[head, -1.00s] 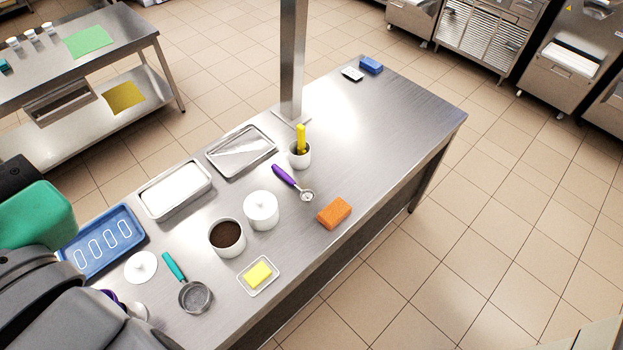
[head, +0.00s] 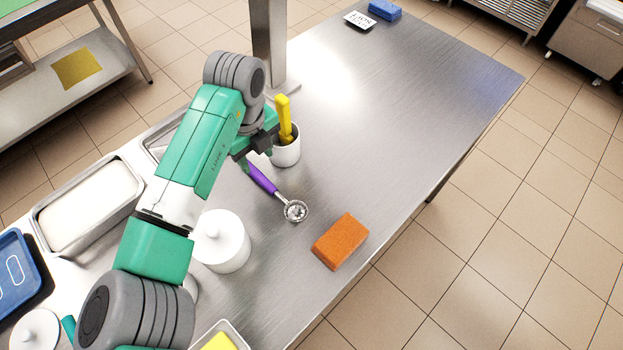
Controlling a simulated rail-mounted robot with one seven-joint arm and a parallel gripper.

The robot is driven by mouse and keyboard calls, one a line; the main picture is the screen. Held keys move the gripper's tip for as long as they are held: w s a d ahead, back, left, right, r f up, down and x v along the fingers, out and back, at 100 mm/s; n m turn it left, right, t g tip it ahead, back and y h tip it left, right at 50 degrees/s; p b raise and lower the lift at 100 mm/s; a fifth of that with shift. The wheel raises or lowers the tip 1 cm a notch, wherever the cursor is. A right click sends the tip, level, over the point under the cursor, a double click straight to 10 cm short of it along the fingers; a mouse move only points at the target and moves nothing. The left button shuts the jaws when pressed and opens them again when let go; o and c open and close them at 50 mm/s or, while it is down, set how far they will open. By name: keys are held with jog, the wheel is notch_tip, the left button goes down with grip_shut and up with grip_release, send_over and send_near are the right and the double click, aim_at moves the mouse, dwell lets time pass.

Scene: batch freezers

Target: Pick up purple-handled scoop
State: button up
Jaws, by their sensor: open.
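The purple-handled scoop (head: 263,179) lies on the steel table in the head view, its round metal bowl (head: 295,211) toward the lower right. My gripper (head: 246,163) is at the upper left end of the purple handle, just beside or above it. Its jaws are open. The arm covers part of the handle's end, and I cannot tell whether the fingers touch it or straddle it.
A white cup with a yellow-handled tool (head: 286,120) stands close to the right of my gripper. A white lidded pot (head: 220,241) stands below the scoop. An orange sponge (head: 340,241) lies right of it. A steel post (head: 268,45) rises behind. The table's right part is clear.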

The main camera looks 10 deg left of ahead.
aim_at(261, 177)
jog(key=shift+s+f, duration=0.1)
notch_tip(261, 177, down, 2)
jog(key=shift+s+f+b, duration=0.1)
jog(key=shift+f+b, duration=0.1)
jog(key=shift+b, duration=0.1)
notch_tip(261, 177, down, 5)
jog(key=shift+a+f+b, duration=0.1)
jog(key=shift+b, duration=0.75)
grip_shut()
